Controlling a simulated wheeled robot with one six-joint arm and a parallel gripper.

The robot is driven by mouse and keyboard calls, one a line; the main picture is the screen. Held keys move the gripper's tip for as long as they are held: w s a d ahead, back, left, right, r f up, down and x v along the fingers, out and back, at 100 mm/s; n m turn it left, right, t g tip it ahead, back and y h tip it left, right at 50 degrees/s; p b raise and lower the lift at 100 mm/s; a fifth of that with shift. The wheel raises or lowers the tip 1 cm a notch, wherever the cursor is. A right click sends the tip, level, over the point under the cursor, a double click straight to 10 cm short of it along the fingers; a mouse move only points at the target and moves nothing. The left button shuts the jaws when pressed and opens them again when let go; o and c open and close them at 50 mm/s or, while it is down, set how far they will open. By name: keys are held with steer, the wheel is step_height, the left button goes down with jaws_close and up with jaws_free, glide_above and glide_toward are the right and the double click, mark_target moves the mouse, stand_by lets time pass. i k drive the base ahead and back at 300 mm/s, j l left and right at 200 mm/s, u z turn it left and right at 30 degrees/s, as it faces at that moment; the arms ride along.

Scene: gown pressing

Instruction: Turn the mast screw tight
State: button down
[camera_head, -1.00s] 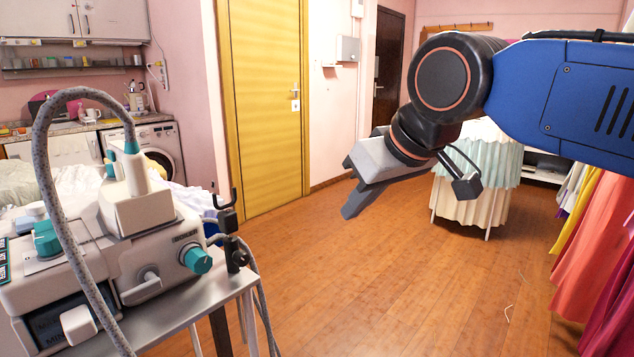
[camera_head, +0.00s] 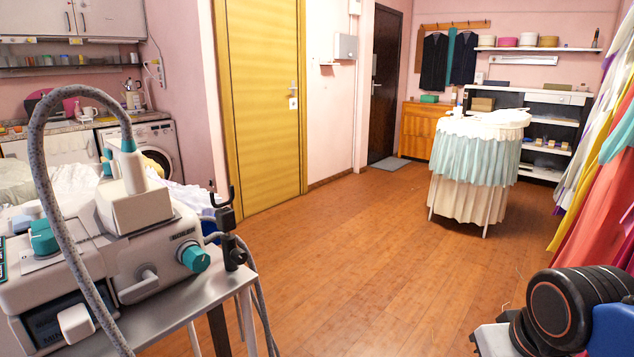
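A black upright fitting with a hook (camera_head: 228,215) stands at the right edge of the steam machine's table, with a dark rounded knob (camera_head: 235,258) on its side. I cannot tell for sure whether this knob is the mast screw, or how tight it is. The steam machine (camera_head: 120,255) is cream with teal knobs, and a grey braided hose (camera_head: 42,180) arches over it. My gripper (camera_head: 490,341) is at the bottom right, far from the fitting and touching nothing that I can see. Only a grey part of it shows; its fingertips are hidden or out of frame.
The metal table (camera_head: 180,310) bearing the machine fills the lower left. The wooden floor (camera_head: 370,260) in the middle is clear. A round table with cloth skirts (camera_head: 470,165) stands at the back right. Colourful gowns (camera_head: 590,200) hang along the right side.

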mark_target(238, 256)
steer(key=u, duration=1.05)
steer(key=i+l+u, duration=0.1)
steer(key=i, duration=0.25)
steer(key=l, duration=0.1)
